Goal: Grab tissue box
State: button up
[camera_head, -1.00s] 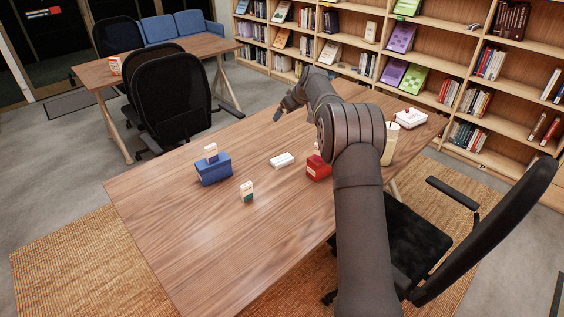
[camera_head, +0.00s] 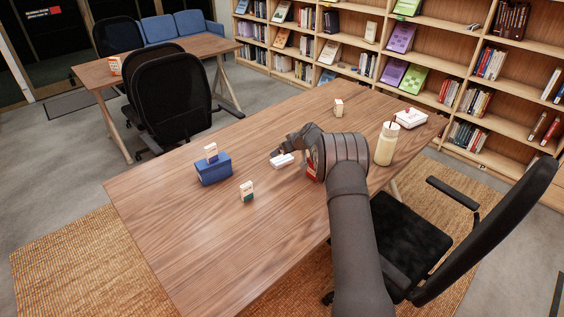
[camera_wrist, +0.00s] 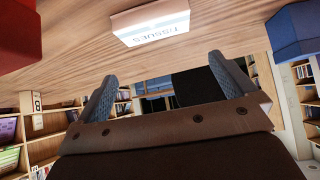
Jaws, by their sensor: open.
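A small white tissue box (camera_head: 283,160) lies on the wooden table. In the wrist view the white box (camera_wrist: 150,20) shows inverted lettering that reads like "TISSUES". My gripper (camera_wrist: 165,80) is open in the wrist view, with both fingers apart and nothing between them. The box lies beyond the fingertips, apart from them, roughly in line with the gap. In the head view my gripper (camera_head: 278,151) is close to the box, just behind it, and my arm comes in from the right. Whether it touches the box there is hard to tell.
A blue box (camera_head: 214,169) with a white piece on top stands left. A small carton (camera_head: 247,191) stands in front. A red box (camera_head: 310,173) is mostly hidden by my arm. A bottle (camera_head: 386,143), white box (camera_head: 411,118) and carton (camera_head: 339,107) stand farther right and back.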

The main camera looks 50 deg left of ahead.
aim_at(282, 159)
jog(key=shift+f, duration=0.9)
notch_tip(282, 159, down, 3)
jog(key=shift+f, duration=0.1)
jog(key=shift+x, duration=0.85)
jog(key=shift+w+a+f, duration=0.1)
jog(key=shift+a, duration=0.35)
jog(key=shift+c, duration=0.2)
jog(key=c, duration=0.8)
